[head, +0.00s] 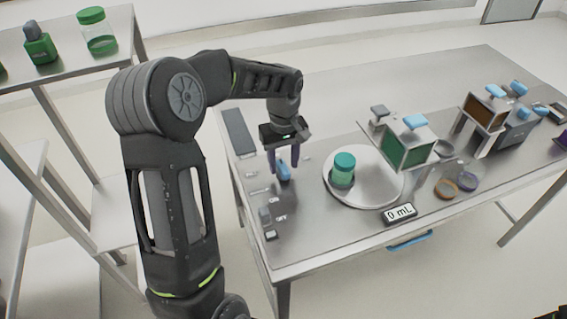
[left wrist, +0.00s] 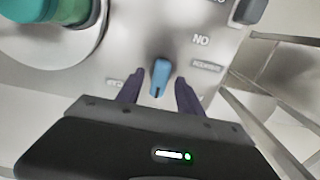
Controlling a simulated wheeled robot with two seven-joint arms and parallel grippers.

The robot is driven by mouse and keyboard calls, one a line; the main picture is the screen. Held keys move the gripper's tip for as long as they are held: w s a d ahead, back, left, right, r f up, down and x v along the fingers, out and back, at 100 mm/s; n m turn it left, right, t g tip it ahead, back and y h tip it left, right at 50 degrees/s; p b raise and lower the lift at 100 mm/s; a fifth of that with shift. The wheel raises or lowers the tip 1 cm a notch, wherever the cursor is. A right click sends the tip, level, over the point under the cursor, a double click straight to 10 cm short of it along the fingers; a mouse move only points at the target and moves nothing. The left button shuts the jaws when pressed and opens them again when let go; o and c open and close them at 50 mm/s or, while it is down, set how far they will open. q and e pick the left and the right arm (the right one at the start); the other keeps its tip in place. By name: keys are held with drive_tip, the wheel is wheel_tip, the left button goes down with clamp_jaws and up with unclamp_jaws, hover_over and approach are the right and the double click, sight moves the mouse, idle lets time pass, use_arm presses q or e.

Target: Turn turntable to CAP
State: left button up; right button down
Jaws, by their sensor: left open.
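The round turntable (head: 365,192) is a pale disc set in the metal table, with a teal-capped jar (head: 343,170) standing on its left part. The jar and disc edge also show at the upper left of the left wrist view (left wrist: 62,45). A blue knob (head: 284,172) sits on the table left of the turntable. In the left wrist view the blue knob (left wrist: 160,77) stands between the dark fingers of my left gripper (left wrist: 158,92). The gripper is open, with a gap on both sides of the knob. My left gripper (head: 283,165) points down at it.
A display reading 0 mL (head: 399,214) lies in front of the turntable. A green box station (head: 405,150) stands behind it to the right, with a brown box station (head: 485,112) farther right. Small labels surround the knob. A shelf (head: 65,60) with bottles stands at left.

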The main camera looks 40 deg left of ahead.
use_arm(q)
drive_tip(key=shift+f, duration=0.75)
clamp_jaws()
